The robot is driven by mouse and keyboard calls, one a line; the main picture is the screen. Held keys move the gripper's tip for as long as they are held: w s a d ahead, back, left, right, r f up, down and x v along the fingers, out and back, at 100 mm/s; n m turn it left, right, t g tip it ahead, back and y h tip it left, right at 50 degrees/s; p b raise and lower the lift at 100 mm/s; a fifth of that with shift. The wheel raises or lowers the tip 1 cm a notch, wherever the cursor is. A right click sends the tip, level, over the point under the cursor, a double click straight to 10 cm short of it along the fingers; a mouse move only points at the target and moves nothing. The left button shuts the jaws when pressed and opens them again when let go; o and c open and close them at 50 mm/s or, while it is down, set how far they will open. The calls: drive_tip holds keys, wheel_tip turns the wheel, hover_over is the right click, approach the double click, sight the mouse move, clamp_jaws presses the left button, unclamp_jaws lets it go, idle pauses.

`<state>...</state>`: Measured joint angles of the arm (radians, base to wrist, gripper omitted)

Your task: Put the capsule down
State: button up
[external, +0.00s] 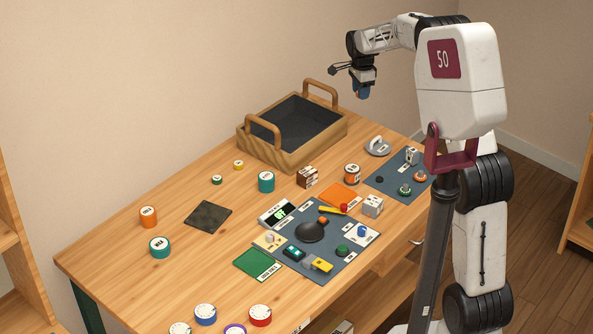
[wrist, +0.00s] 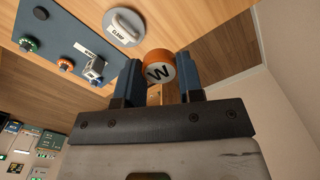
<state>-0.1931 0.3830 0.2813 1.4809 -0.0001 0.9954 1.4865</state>
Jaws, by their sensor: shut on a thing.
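An orange capsule (wrist: 159,70) with a white top marked W sits between the blue fingers of my gripper (wrist: 158,62) in the wrist view. The fingers are shut on its sides.
A wooden tray (external: 258,151) with two handles stands at the back. Several round capsules stand about. Bare wood lies around the dark square mat (external: 208,217).

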drive_tip(key=n, duration=0.1)
hover_over(292, 138)
drive_tip(key=shift+d+f, duration=0.1)
drive_tip(key=shift+f, duration=2.55)
drive_tip(key=shift+w+f, duration=0.1)
drive_tip(key=shift+f, duration=3)
drive_tip(key=shift+f, duration=0.1)
drive_tip(key=shift+f, duration=1.8)
drive_tip(key=shift+f, duration=0.1)
drive_tip(key=o, duration=0.9)
